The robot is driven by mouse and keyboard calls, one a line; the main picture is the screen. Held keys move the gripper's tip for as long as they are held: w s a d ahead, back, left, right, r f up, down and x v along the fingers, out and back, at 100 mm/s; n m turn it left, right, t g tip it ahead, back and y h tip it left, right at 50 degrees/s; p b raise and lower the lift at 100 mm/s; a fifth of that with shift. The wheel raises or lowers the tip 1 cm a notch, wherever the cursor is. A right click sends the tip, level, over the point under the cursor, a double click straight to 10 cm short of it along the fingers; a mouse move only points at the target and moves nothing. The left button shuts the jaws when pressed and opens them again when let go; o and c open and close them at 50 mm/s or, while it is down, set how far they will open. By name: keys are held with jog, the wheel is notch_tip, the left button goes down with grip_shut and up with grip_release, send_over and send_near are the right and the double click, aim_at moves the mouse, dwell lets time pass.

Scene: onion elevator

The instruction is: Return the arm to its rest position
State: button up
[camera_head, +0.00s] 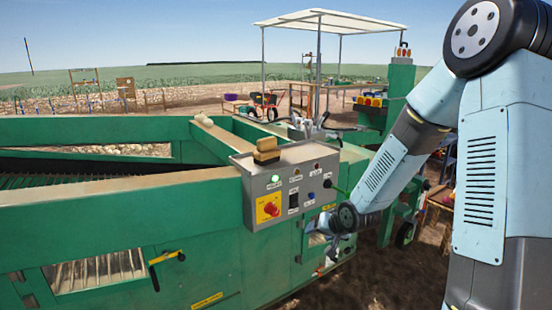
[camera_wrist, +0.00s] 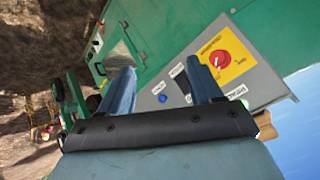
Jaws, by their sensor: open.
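My gripper (camera_wrist: 160,84) is open and empty in the wrist view, with its two blue fingers spread apart. The grey control box (camera_wrist: 262,82) of the green machine is beyond the fingers. In the head view my gripper (camera_head: 331,246) hangs low in front of the machine, to the right of and below the control box (camera_head: 257,187), and its fingers are small and partly hidden by the wrist. My arm reaches down and left from the shoulder at the right edge.
The control box carries a red rotary switch on a yellow plate (camera_head: 269,208) and a lit green lamp (camera_head: 275,178). A wooden-backed brush (camera_head: 266,151) lies on top. The green machine (camera_head: 110,240) fills the left. Bare soil (camera_head: 330,291) lies below my gripper.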

jog(key=s+d+r+n+g+h, duration=0.1)
jog(key=s+d+r+h, duration=0.25)
jog(key=s+r, duration=0.65)
jog(key=s+d+r+h, duration=0.2)
jog(key=s+d+r, duration=0.3)
jog(key=s+r, duration=0.55)
jog(key=s+d+r+g+y, duration=0.1)
jog(key=s+r, duration=0.4)
jog(key=s, duration=0.4)
jog(key=shift+r, duration=0.35)
